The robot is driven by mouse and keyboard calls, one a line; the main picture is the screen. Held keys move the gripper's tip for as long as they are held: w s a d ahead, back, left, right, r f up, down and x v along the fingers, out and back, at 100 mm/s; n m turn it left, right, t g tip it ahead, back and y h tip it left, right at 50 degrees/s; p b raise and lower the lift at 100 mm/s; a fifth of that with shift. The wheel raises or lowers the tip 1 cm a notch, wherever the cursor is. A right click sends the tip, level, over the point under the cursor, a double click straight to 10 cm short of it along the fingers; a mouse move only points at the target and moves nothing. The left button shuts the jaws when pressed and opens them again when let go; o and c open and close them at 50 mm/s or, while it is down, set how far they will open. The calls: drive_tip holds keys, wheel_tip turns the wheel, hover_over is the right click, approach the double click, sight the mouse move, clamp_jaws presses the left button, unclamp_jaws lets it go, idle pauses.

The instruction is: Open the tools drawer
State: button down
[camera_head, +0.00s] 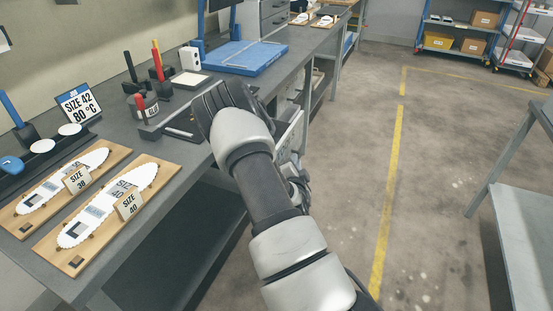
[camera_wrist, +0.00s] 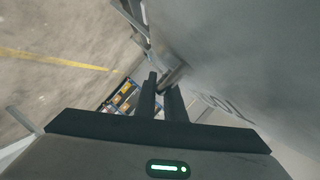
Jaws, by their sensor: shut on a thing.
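The tools drawer (camera_wrist: 235,65) shows in the wrist view as a large grey front on the right, with partly readable dark lettering low on it. A metal bar handle (camera_wrist: 176,73) sticks out from its left side. My gripper (camera_wrist: 162,86) has its two dark fingers closed at this handle. In the head view, my arm covers most of the drawer area, and only a pale panel (camera_head: 289,135) under the bench shows to the right of the arm. I cannot tell how far the drawer stands out.
The grey workbench (camera_head: 185,150) holds insole boards (camera_head: 120,215), a blue platform (camera_head: 241,57) and tool holders. Open floor with a yellow line (camera_head: 388,195) lies to the right. A grey table (camera_head: 525,215) stands at the right edge, and shelves (camera_head: 460,25) stand at the back.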

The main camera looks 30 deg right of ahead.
drive_tip(key=s+d, duration=0.4)
drive_tip(key=s, duration=0.1)
drive_tip(key=shift+s+b, duration=0.25)
drive_tip(key=shift+b, duration=0.1)
drive_tip(key=shift+d, duration=0.1)
drive_tip(key=c, duration=2.1)
unclamp_jaws()
drive_tip(key=p+v, duration=0.5)
drive_tip(key=v, duration=1.2)
drive_tip(key=shift+s+p, duration=0.15)
drive_tip(key=shift+p, duration=0.15)
